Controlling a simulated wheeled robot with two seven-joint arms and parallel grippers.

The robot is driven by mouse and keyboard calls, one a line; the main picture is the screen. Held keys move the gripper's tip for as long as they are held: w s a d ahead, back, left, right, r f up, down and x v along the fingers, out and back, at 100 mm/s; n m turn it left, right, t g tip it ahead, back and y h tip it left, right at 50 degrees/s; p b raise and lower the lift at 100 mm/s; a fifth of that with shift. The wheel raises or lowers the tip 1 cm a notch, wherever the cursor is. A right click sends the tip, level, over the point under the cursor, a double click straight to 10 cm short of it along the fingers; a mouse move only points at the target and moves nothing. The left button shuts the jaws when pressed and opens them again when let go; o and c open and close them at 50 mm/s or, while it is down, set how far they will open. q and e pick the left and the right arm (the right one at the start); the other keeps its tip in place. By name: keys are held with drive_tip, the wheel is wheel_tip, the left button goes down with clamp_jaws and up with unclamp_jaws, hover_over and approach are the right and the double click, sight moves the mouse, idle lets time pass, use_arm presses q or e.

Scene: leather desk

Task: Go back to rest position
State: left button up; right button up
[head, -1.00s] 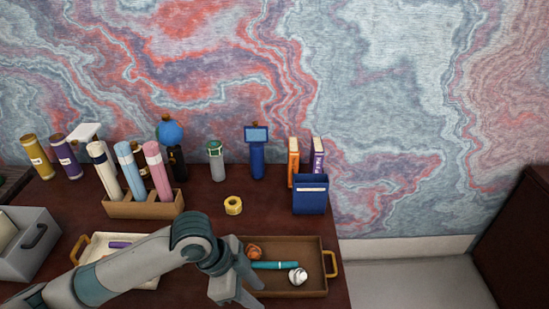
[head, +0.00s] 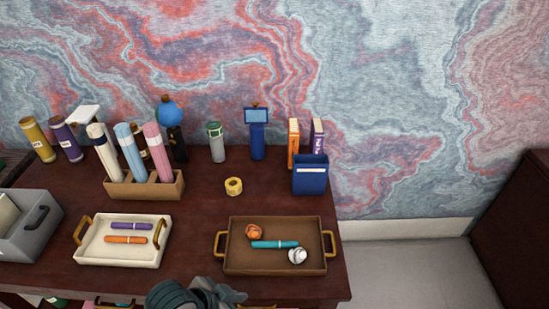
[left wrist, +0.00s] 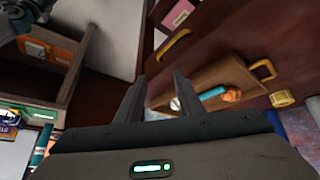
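My left arm shows at the bottom middle of the head view, with its gripper (head: 222,294) low in front of the desk edge. In the left wrist view the two fingers (left wrist: 160,97) stand apart with nothing between them. The brown tray (head: 275,266) on the desk holds a teal marker (head: 274,244), an orange crumpled ball (head: 254,231) and a white and silver ball (head: 297,256). The gripper is below this tray and apart from it. My right gripper is not in either view.
A cream tray (head: 92,257) with purple and orange markers is at left. A grey bin (head: 28,238) stands beside it. A wooden holder (head: 120,190) with rolled tubes, a yellow tape roll (head: 233,186) and a blue box (head: 310,180) are behind. Shelves (left wrist: 55,100) show below the desk.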

use_arm(q)
drive_tip(key=s+a+f+n+y, duration=0.3)
drive_tip(key=s+a+f+n, duration=0.1)
drive_tip(key=s+a, duration=0.35)
drive_tip(key=s+a+f+n+y, duration=0.2)
drive_tip(key=s+a+f+n, duration=0.1)
drive_tip(key=s+a, duration=0.4)
wheel_tip(320, 180, down, 30)
drive_tip(key=a+g+b, duration=0.1)
drive_tip(key=g+b, duration=0.1)
drive_tip(key=s+a+f+g+b, duration=0.1)
drive_tip(key=s+a+f+b, duration=0.1)
drive_tip(key=s+f, duration=1.6)
drive_tip(key=shift+a+f, duration=0.65)
drive_tip(key=shift+f, duration=0.15)
